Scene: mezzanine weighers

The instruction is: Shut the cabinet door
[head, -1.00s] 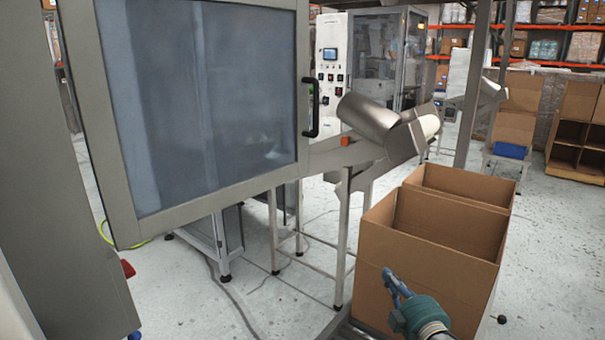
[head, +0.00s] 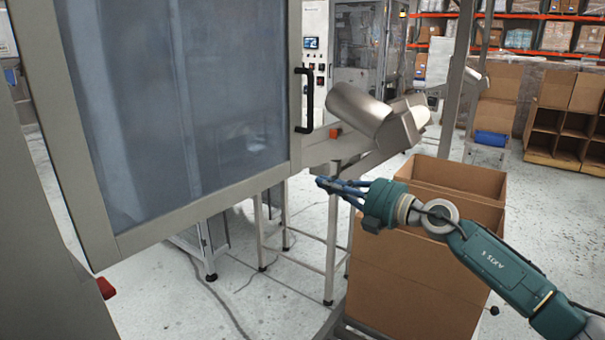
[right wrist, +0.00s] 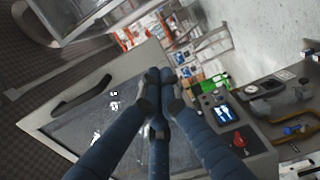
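The cabinet door (head: 180,100) is a large grey frame with a dusty tinted window, on the left of the head view. It stands swung out into the room, with its black bar handle (head: 304,100) on its right edge. My right gripper (head: 320,183) is low and right of the door's lower right corner, pointing left. Its blue fingers are together and empty. In the right wrist view the fingertips (right wrist: 158,76) meet in front of the door's window, and the handle (right wrist: 82,97) lies to their left. I cannot tell any contact with the door. My left gripper is not in view.
Open cardboard boxes (head: 410,290) stand below my right arm. A metal chute (head: 360,110) on a thin-legged stand is behind the door's right edge. The right wrist view shows a control panel (right wrist: 230,120) with a screen and red switch. Pale floor shows below the door.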

